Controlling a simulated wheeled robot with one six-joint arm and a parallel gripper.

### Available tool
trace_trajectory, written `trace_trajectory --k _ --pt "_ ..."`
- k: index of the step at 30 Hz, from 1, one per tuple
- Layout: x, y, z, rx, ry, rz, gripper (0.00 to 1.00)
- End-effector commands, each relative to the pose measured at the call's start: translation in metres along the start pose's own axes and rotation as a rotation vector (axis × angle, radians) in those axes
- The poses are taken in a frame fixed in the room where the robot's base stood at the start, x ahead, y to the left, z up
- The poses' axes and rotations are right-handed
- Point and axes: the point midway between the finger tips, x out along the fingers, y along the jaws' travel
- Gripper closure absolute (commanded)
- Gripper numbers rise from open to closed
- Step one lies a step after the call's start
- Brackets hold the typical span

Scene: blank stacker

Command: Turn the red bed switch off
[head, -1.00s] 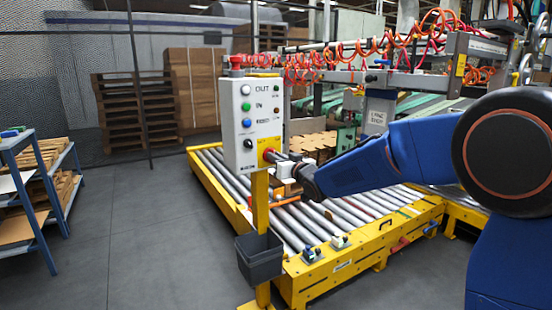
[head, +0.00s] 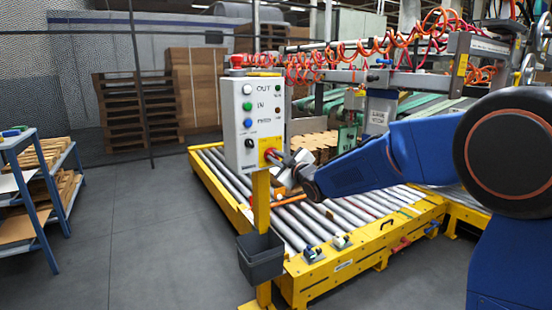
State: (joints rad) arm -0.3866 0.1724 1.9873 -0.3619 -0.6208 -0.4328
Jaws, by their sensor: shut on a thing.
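The red bed switch (head: 268,157) sits on a yellow plate at the lower right of the grey control box (head: 240,130). My gripper (head: 279,160) reaches in from the right and is shut on the red switch. The gripper is rolled to a tilt. The fingers partly hide the switch, so its exact setting cannot be read.
The box stands on a yellow post (head: 260,205) with a dark bin (head: 260,258) below it. A yellow-framed roller bed (head: 340,258) lies behind and to the right. A blue shelf cart (head: 40,190) stands at the left. The grey floor between is clear.

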Motion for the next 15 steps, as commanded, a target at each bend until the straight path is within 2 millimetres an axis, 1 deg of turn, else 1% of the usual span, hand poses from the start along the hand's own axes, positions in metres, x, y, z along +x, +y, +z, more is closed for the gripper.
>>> trace_trajectory --k 6,15 --pt "-0.0003 -0.0016 0.0011 -0.055 -0.002 -0.002 1.0" --pt "-0.0003 -0.0018 0.0012 -0.07 -0.002 -0.002 1.0"
